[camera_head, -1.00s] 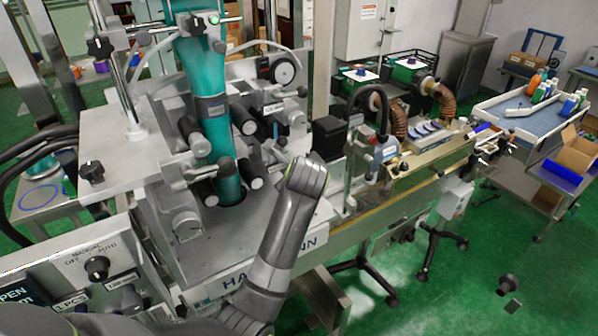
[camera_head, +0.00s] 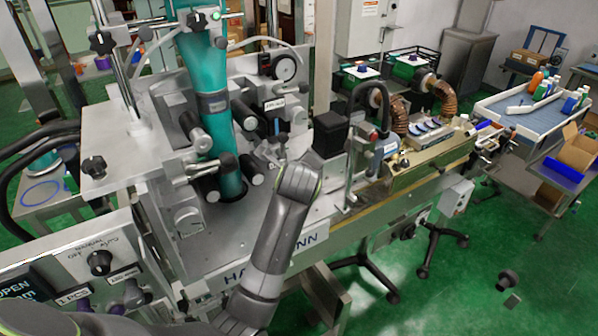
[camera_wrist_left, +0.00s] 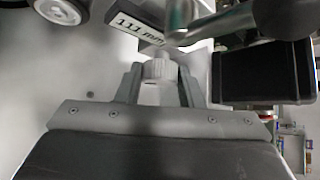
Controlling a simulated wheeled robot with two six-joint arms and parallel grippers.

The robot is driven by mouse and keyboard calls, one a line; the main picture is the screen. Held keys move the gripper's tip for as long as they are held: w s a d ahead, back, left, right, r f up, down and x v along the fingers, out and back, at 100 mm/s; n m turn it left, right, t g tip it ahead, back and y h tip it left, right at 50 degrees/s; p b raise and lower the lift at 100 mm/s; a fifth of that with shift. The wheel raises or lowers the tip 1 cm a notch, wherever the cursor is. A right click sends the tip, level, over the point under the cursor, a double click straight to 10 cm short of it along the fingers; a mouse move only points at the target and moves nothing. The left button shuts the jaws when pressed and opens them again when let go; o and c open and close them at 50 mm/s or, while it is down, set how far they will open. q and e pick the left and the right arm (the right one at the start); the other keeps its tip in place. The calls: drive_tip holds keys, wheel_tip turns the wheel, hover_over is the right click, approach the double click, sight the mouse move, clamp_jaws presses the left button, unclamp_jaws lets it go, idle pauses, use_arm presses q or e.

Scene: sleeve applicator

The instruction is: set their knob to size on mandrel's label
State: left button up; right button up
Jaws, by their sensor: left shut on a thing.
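In the left wrist view, my left gripper (camera_wrist_left: 160,80) is shut on a small pale ribbed knob (camera_wrist_left: 160,68). Just above the knob, a white size label (camera_wrist_left: 139,24) reads 111 mm. In the head view my left wrist (camera_head: 298,182) reaches up over the machine's sloped plate; its fingers and the knob are mostly hidden there. The label (camera_head: 275,103) also shows there, below a round dial (camera_head: 285,68). The teal mandrel tube (camera_head: 222,135) stands upright to the left, with a grey collar (camera_head: 213,103); no size on it is readable. My right gripper is not in view.
A black box (camera_head: 330,134) stands close right of my left wrist, and is also in the wrist view (camera_wrist_left: 262,75). A metal lever (camera_wrist_left: 225,22) crosses just above the gripper. Rollers (camera_head: 196,132) flank the tube. A control panel (camera_head: 60,268) is at lower left.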

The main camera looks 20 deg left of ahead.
use_arm(q)
drive_tip(key=shift+s+a+f+n+t+h, duration=0.1)
drive_tip(key=shift+f+n+t+h, duration=0.2)
drive_tip(key=shift+n+t, duration=0.55)
drive_tip(key=shift+n+t+h+b, duration=0.3)
drive_tip(key=shift+n+t+b, duration=0.15)
drive_tip(key=shift+t+b, duration=0.4)
drive_tip(key=shift+r, duration=0.1)
drive_tip(key=o, duration=1)
